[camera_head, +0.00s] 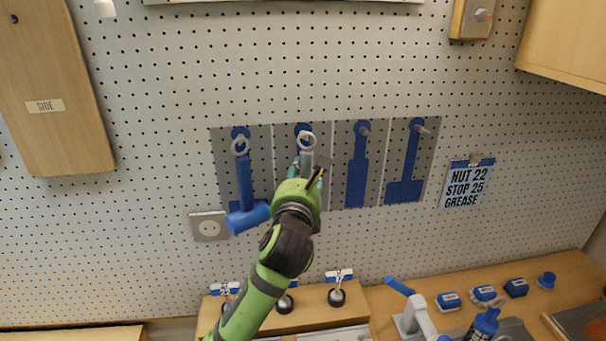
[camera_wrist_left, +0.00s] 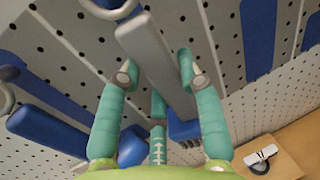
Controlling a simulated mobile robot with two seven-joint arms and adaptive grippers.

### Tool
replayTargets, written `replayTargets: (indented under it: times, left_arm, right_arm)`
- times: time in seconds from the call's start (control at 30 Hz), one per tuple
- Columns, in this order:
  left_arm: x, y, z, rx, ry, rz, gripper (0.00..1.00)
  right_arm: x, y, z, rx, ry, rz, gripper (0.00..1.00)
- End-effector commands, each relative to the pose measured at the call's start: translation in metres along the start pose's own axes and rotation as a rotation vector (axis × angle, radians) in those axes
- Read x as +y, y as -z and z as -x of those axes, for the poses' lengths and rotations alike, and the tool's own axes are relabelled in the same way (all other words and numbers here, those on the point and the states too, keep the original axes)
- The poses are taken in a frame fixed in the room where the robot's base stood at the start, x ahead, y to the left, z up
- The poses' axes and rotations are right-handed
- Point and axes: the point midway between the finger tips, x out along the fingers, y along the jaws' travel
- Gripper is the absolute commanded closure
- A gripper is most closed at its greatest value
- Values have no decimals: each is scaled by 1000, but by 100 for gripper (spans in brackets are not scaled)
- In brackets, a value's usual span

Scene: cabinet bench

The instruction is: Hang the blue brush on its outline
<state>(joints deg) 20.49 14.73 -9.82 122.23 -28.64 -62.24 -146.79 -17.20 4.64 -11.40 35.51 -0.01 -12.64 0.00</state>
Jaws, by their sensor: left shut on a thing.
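My left gripper (camera_head: 308,168) is at the second blue outline (camera_head: 302,127) of the grey panel on the pegboard. It is shut on a tool with a grey handle and a pale ring, which I take for the brush (camera_head: 307,156). The ring is in front of the outline's top, by the peg; I cannot tell if it is around the peg. In the left wrist view the brush's grey handle (camera_wrist_left: 150,60) runs between my fingertips (camera_wrist_left: 157,76), with a blue part at its lower end. My gripper hides most of the brush and outline in the head view.
A blue hammer (camera_head: 245,185) hangs by a ring at the first outline, close left of my arm. The third outline (camera_head: 357,170) and fourth outline (camera_head: 408,165) have bare pegs. Below are a wooden bench (camera_head: 385,300) with several items and a socket plate (camera_head: 208,226).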

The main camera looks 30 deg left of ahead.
Motion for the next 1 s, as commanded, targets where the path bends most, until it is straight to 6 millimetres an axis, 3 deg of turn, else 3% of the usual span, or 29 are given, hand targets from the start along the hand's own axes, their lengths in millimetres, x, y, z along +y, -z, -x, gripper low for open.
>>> replayTargets:
  times: [0.3,0.33,0.4,0.77,1.0]
  left_arm:
    - [0,-1,0,-2,0,0,100]
    - [0,-1,0,-2,0,0,56]
    - [0,-1,0,-2,0,0,36]
    - [0,1,3,2,0,-1,36]
    - [0,0,38,0,2,-1,36]
  right_arm:
    - [0,0,0,0,0,0,32]
    - [0,0,0,0,0,0,32]
    - [0,0,0,0,0,0,32]
    - [-1,0,0,0,2,2,32]
    - [-1,0,0,1,1,1,32]
